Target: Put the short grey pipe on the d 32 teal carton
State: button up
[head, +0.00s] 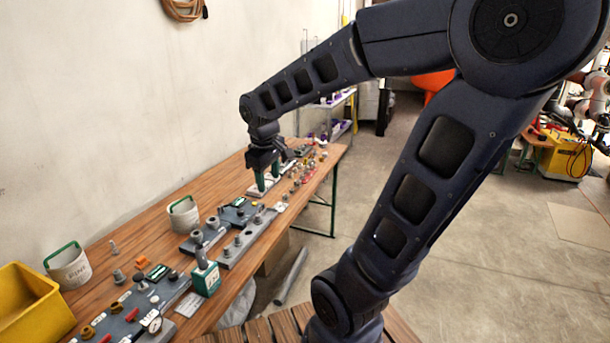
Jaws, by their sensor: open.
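A teal carton (206,282) with white markings stands near the front edge of the wooden bench; its lettering is too small to read. A short grey cylinder (201,257), like a piece of pipe, shows upright at the carton's top; I cannot tell whether it rests on the carton or stands behind it. My gripper (268,180) is open, pointing down over the far part of the bench, well beyond the carton. Its fingers look green. I see nothing held between them, though the spot below is small and partly hidden.
Grey fitting racks (250,237) and a panel with valves and a gauge (130,312) crowd the bench (102,253). Two pale buckets (184,214) (68,266) stand along the wall side. A yellow bin (32,303) is at the left. A long grey pipe (291,277) lies below the bench.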

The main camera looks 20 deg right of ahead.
jog(key=s+d+r+m+t+y, duration=0.1)
jog(key=s+d+r+m+t, duration=0.1)
jog(key=s+d+m, duration=0.5)
jog(key=shift+s+d+r, duration=0.25)
jog(key=shift+s+r, duration=0.15)
jog(key=shift+s, duration=0.2)
dwell(0.8)
